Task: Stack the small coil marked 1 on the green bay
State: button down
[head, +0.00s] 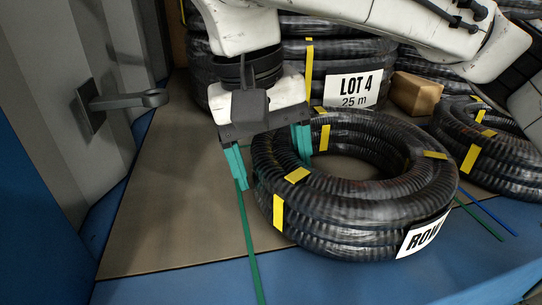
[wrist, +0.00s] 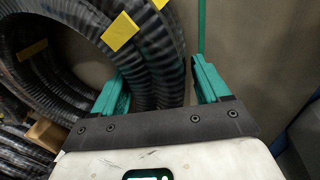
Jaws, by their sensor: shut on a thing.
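A black corrugated hose coil (head: 335,225) with yellow bands lies flat at the front of a brown board. Its white label is cut off after "ROW", so I cannot read a number on it. My gripper (head: 270,157) reaches down at the coil's left side, with one teal finger outside the ring and the other in its hole. It is shut on the coil's wall, which also shows between the fingers in the wrist view (wrist: 155,60). A thin green line (head: 247,235) runs along the floor left of the coil. I cannot tell which area is the green bay.
Another coil (head: 490,150) lies at the right, near a cardboard box (head: 415,94). A grey door with a handle (head: 125,101) is at the left. The brown board (head: 165,200) is bare left of the coil.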

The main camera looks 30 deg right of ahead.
jog(key=shift+c, duration=1.1)
grip_release()
jog(key=shift+o, duration=1.1)
jog(key=shift+a+r+p, duration=0.2)
jog(key=shift+r+p, duration=0.95)
jog(key=shift+r, duration=0.1)
jog(key=shift+w+a+r, duration=0.1)
jog(key=shift+a+r, duration=0.15)
jog(key=shift+r, duration=0.85)
jog(key=shift+a+r, duration=0.2)
jog(key=shift+r, duration=0.9)
jog(key=shift+r, duration=0.1)
